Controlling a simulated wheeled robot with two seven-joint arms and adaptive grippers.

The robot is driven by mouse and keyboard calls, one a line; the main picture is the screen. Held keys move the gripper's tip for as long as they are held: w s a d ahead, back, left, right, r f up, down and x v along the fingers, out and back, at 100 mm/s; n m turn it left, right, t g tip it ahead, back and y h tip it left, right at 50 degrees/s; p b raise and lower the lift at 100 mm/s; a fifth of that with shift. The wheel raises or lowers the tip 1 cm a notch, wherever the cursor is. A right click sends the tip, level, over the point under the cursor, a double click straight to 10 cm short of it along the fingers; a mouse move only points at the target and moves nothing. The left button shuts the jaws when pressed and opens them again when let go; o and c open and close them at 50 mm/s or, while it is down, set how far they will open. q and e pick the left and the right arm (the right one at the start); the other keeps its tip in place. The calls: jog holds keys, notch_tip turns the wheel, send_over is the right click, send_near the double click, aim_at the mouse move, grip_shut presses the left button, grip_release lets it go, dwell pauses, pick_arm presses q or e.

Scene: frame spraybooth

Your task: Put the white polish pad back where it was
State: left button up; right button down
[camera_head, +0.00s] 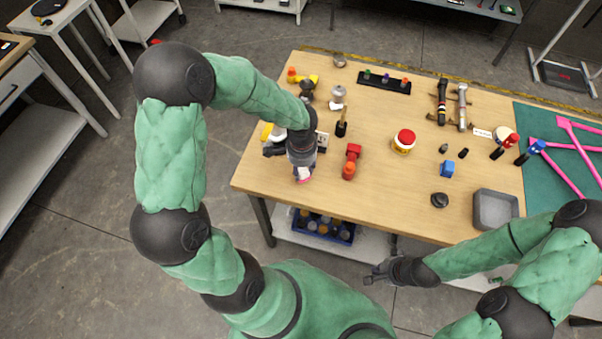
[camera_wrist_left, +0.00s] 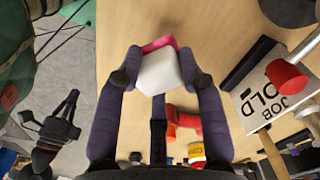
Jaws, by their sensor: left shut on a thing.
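The white polish pad (camera_wrist_left: 160,72) is a pale block with a pink part (camera_wrist_left: 160,44) at its far side. It sits between the fingers of my left gripper (camera_wrist_left: 163,75), which is shut on it. I cannot tell whether the pad touches the table. My right gripper (camera_head: 376,274) is off the table's front edge, empty; its fingers look apart in the left wrist view (camera_wrist_left: 50,115).
The wooden table (camera_head: 390,195) has bare room right of my left gripper. A red-and-orange item (camera_head: 351,162), a red-lidded jar (camera_head: 404,141), a black brush holder (camera_head: 341,128) and a job-hold card (camera_wrist_left: 272,80) stand nearby. A grey tray (camera_head: 495,209) is at the front right.

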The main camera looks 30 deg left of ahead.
aim_at(301, 173)
pick_arm(q)
jog(key=shift+a+f+b, duration=0.15)
jog(key=shift+f+b, duration=0.3)
jog(key=shift+f, duration=1.25)
jog(key=shift+f, duration=0.15)
jog(key=o, duration=1)
jog(key=shift+r, duration=0.2)
notch_tip(301, 173, up, 12)
jog(key=p, duration=0.3)
jog(key=shift+f, duration=0.1)
